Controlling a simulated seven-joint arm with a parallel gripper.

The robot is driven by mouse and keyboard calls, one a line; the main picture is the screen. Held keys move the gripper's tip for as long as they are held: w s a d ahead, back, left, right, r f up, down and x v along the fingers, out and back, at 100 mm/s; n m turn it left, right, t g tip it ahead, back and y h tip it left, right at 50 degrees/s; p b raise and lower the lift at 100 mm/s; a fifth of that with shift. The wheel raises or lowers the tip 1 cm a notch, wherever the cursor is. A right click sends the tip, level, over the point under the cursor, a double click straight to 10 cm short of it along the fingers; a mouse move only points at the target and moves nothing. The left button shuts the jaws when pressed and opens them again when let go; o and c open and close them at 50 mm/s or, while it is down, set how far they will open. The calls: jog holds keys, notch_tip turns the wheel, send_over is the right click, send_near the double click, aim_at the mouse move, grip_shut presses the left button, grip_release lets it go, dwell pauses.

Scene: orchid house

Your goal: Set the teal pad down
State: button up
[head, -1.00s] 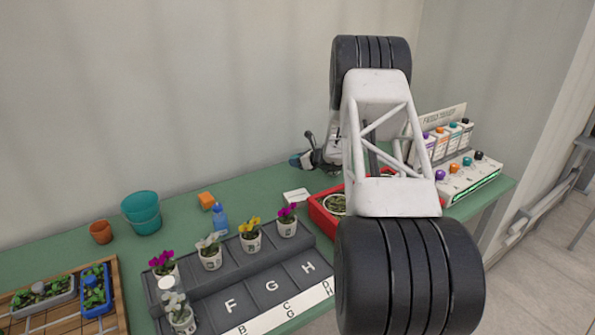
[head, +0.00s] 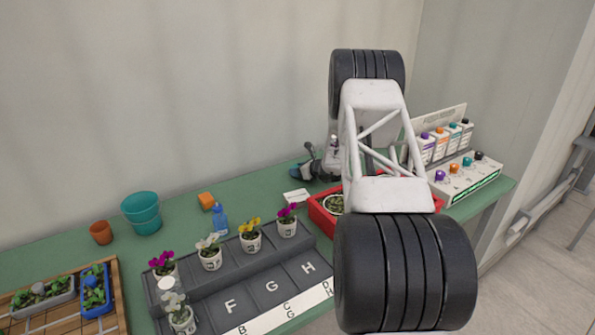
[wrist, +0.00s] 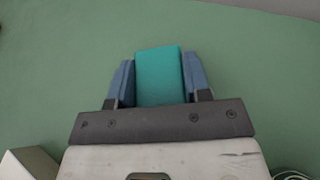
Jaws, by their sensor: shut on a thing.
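The teal pad (wrist: 160,75) is a flat teal block in the wrist view, between the two blue fingers of my gripper (wrist: 157,80). My gripper is shut on it, and the pad reaches a little past the fingertips. Green bench top (wrist: 60,70) lies behind it, and I cannot tell whether the pad touches it. In the head view my gripper (head: 299,173) shows small at the back of the bench, left of my arm. My arm hides much of that area, and the pad is too small there to make out clearly.
A small white block (head: 297,196) and a red tray (head: 320,216) lie in front of my gripper. A bottle stand (head: 465,180) is at right.

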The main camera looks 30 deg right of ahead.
jog(key=shift+f, duration=0.1)
jog(key=o, duration=0.9)
jog(key=shift+s, duration=0.1)
jog(key=v, duration=1.2)
jog(key=shift+d, duration=0.1)
